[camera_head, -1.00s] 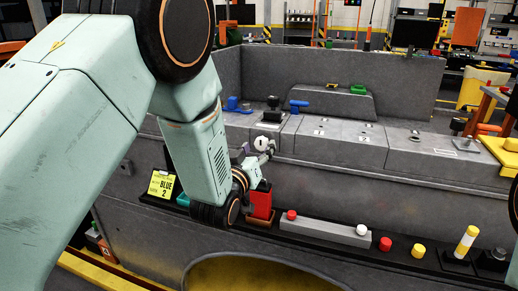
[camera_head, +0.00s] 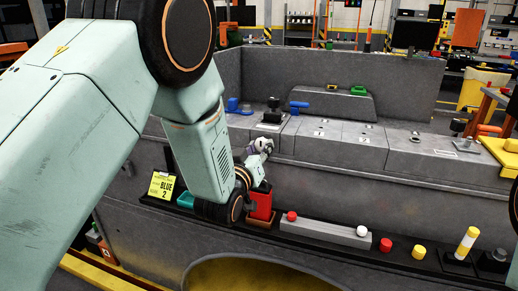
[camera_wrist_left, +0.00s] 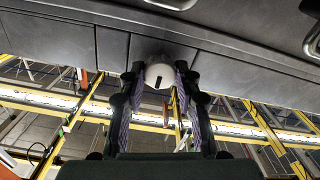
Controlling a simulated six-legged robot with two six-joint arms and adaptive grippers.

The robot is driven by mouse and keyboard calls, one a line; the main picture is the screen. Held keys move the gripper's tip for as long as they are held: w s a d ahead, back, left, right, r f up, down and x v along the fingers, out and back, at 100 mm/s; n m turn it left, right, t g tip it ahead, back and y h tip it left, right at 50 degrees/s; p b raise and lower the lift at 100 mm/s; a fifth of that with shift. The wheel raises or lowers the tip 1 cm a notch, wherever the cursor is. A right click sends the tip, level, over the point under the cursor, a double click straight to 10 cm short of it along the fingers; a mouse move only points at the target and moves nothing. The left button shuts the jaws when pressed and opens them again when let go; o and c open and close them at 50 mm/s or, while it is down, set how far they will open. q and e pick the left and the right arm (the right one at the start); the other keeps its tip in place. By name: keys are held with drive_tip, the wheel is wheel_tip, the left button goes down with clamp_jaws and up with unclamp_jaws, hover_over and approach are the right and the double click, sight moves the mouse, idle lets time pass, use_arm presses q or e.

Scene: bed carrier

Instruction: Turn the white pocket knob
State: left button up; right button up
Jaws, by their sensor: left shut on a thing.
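The white pocket knob (camera_wrist_left: 160,76) is a round white cap with a dark slot mark, set against the grey wall in the left wrist view. My left gripper (camera_wrist_left: 160,88) has its two purple-padded fingers on either side of the knob and is shut on it. In the head view my left gripper (camera_head: 262,147) is at the grey carrier's front wall, and the fingers hide most of the knob. My right gripper is not in view.
The grey carrier (camera_head: 330,182) fills the middle. Below the gripper, a black ledge holds a red block (camera_head: 261,205), a grey bar (camera_head: 325,231), red and yellow knobs and a striped post (camera_head: 465,242). A yellow "BLUE 2" card (camera_head: 162,186) stands left. Blue handles sit on top.

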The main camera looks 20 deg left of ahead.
use_arm(q)
drive_tip(key=shift+c, duration=0.5)
drive_tip(key=shift+m, duration=0.4)
drive_tip(key=m, duration=0.4)
drive_tip(key=shift+m, duration=0.3)
drive_tip(key=m, duration=1.6)
drive_tip(key=shift+m, duration=0.3)
